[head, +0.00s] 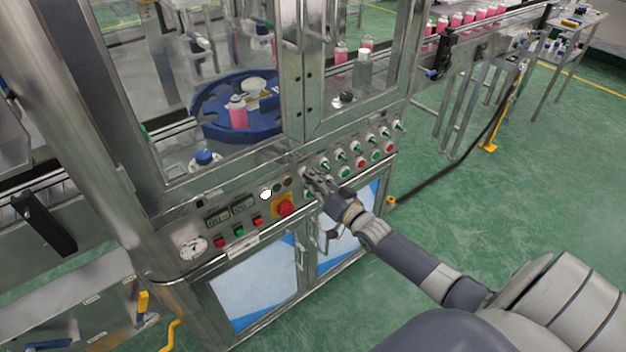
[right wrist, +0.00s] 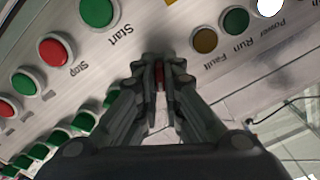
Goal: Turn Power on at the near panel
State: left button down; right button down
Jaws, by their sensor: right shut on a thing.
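The near panel (head: 194,225) is a metal strip on the front of the machine. My right gripper (head: 310,178) reaches it from the right. It is shut at the panel face, just right of the indicator lamps. In the right wrist view the closed fingertips (right wrist: 160,66) show a dark red sliver between them; the fingers hide most of the gripped switch and its label. The Power lamp (head: 266,194) is bright white and also shows in the right wrist view (right wrist: 269,6). The Run lamp (right wrist: 236,21) is dark green and the Fault lamp (right wrist: 205,40) dark amber. My left gripper is not in view.
A red emergency stop button (head: 286,207) on a yellow plate lies left of and below my gripper. Several green and red buttons and switches (head: 361,162) line the panel to the right. The green Start button (right wrist: 98,11) is near my fingers. Open green floor lies to the right.

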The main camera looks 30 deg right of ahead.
jog(key=c, duration=1.7)
grip_release()
jog(key=s, duration=0.8)
jog(key=s+d, duration=0.1)
jog(key=s, duration=0.3)
jog(key=s+a+f+n+g+h, duration=0.1)
jog(key=s+f+g, duration=0.3)
jog(key=f, duration=0.7)
jog(key=s+a+f+n+g, duration=0.1)
jog(key=s+f+g, duration=0.1)
jog(key=s+f, duration=0.65)
jog(key=s+a+f+n+g+h, duration=0.1)
jog(key=s+f+g, duration=0.15)
jog(key=f, duration=1.05)
jog(key=s+a+f+n+g, duration=0.1)
jog(key=s+a+f, duration=0.3)
jog(key=s, duration=0.4)
jog(key=s+a+f+n+g, duration=0.2)
jog(key=s+a+f+g, duration=0.2)
jog(key=s, duration=0.5)
jog(key=s+a+f+n+g, duration=0.1)
jog(key=s+a+f+g, duration=0.2)
jog(key=s+f, duration=0.5)
jog(key=shift+s+a+n+g, duration=0.25)
jog(key=shift+s+a+n, duration=0.15)
jog(key=shift+s+a, duration=0.1)
